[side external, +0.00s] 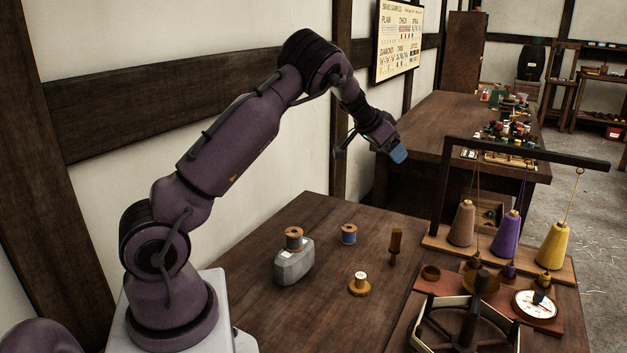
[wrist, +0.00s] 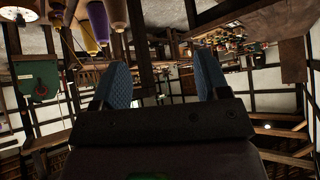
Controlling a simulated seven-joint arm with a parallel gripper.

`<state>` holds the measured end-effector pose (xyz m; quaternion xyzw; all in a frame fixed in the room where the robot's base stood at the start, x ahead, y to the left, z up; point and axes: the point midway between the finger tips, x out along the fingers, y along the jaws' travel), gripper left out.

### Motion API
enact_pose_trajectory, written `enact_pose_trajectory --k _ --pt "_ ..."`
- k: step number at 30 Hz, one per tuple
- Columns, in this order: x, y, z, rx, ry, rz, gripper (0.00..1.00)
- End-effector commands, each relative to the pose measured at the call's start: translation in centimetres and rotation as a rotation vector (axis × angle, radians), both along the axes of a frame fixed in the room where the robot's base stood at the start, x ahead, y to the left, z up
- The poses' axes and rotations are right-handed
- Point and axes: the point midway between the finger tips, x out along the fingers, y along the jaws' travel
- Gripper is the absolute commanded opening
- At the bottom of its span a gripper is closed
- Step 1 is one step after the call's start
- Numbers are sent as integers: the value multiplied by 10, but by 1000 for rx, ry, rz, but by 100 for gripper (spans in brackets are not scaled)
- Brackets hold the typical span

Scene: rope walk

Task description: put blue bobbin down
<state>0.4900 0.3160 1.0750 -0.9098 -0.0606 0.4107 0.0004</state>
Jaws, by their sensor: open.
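The blue bobbin (side external: 349,234) stands upright on the wooden table (side external: 320,292), with nothing touching it. My gripper (side external: 396,154) is raised well above the table, beyond the blue bobbin and to its right in the side external view. In the wrist view, my gripper (wrist: 166,88) shows its two blue fingertips spread apart with nothing between them. The blue bobbin cannot be made out in the wrist view.
A brown bobbin (side external: 294,238) sits on a grey block (side external: 294,262). A white bobbin on a yellow base (side external: 360,284) and a brown wooden peg (side external: 395,246) stand nearby. A dark frame (side external: 530,150) with hanging cones and a dial (side external: 535,306) occupy the right side.

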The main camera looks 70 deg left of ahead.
Motion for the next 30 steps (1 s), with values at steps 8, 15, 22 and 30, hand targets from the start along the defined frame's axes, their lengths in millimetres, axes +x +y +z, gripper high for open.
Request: enact_pose_trajectory --k 8,15,22,30 --pt "-21 -51 147 133 -432 249 69" --pt "-108 -137 170 78 -300 360 69" --pt "-216 -249 135 -15 18 155 69" --pt "-290 -313 103 -59 218 -89 69"
